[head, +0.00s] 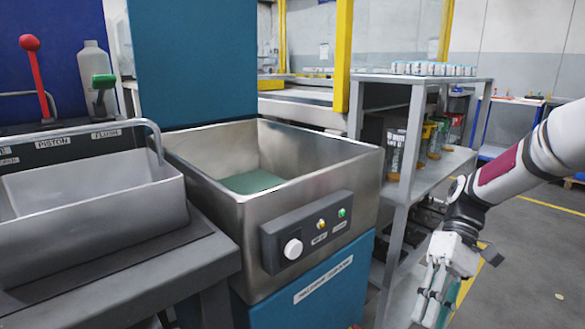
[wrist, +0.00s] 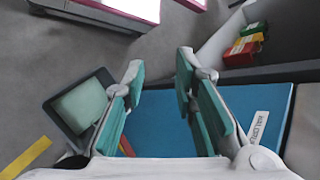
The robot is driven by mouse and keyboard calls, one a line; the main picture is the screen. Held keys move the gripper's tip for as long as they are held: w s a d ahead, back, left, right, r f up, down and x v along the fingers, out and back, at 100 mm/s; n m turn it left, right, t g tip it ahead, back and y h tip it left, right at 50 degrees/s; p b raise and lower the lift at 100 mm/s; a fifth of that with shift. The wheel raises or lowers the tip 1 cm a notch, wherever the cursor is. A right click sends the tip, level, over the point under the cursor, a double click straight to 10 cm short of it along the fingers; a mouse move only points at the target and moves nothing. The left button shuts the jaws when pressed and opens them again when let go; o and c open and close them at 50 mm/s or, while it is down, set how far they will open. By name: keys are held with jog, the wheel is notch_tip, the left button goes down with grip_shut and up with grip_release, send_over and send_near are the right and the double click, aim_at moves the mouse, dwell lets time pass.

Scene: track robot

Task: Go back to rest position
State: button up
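My gripper (head: 437,300) hangs low at the right in the head view, pointing down, in front of the grey shelf unit. In the wrist view its two teal-padded fingers (wrist: 160,72) stand apart with nothing between them, so it is open and empty. My white arm with a dark red band comes in from the right edge of the head view.
A steel basin (head: 335,163) with a control box (head: 305,235) stands left of my gripper. The shelf unit (head: 402,190) holds bottles. A second sink (head: 95,205) is at the far left. Open floor (head: 530,260) lies at the right. A grey bin (wrist: 55,105) shows below.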

jog(key=s+a+r+t+h, duration=0.2)
jog(key=s+a+r+h, duration=0.15)
jog(key=s+r, duration=0.3)
jog(key=s+a+r+m+t+h, duration=0.1)
jog(key=s+t, duration=0.2)
jog(key=s, duration=0.6)
jog(key=s+a+r+m+t+h, duration=0.1)
jog(key=s+r+m+t+h, duration=0.15)
jog(key=s, duration=0.55)
notch_tip(320, 180, up, 38)
jog(key=t+y+p, duration=0.1)
jog(key=t+p, duration=0.3)
jog(key=p, duration=3.3)
jog(key=shift+d+r+n, duration=0.15)
jog(key=shift+d+n, duration=0.05)
jog(key=shift+n, duration=0.25)
jog(key=shift+t, duration=0.25)
jog(key=shift+a, duration=0.5)
